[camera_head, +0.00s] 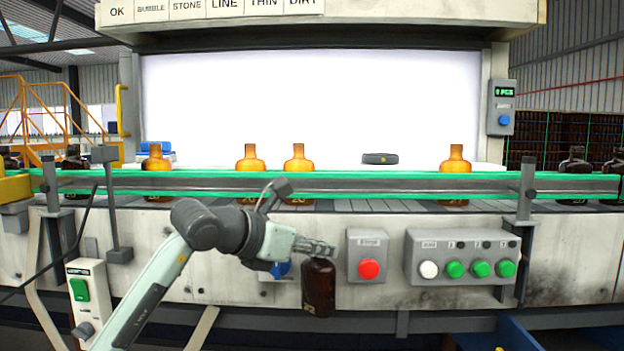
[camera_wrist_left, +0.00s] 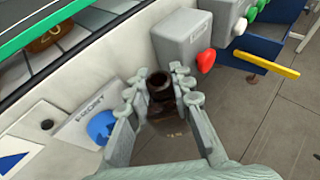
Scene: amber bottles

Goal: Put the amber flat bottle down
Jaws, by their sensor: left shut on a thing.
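The amber flat bottle (camera_head: 318,288) looks dark brown and hangs upright in the head view, in front of the machine's front panel. My left gripper (camera_head: 322,250) is shut on its upper part, and the fingers hide the neck. In the left wrist view the bottle (camera_wrist_left: 160,95) sits between the two fingers of the left gripper (camera_wrist_left: 160,88), with the grey floor beyond it. My right gripper is in neither view.
A conveyor behind a green-edged rail (camera_head: 380,184) carries several amber bottles before a bright white panel (camera_head: 310,105). A red button box (camera_head: 367,240) is just right of the held bottle. A box of white and green buttons (camera_head: 462,257) is farther right. A blue knob (camera_head: 281,269) is at left.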

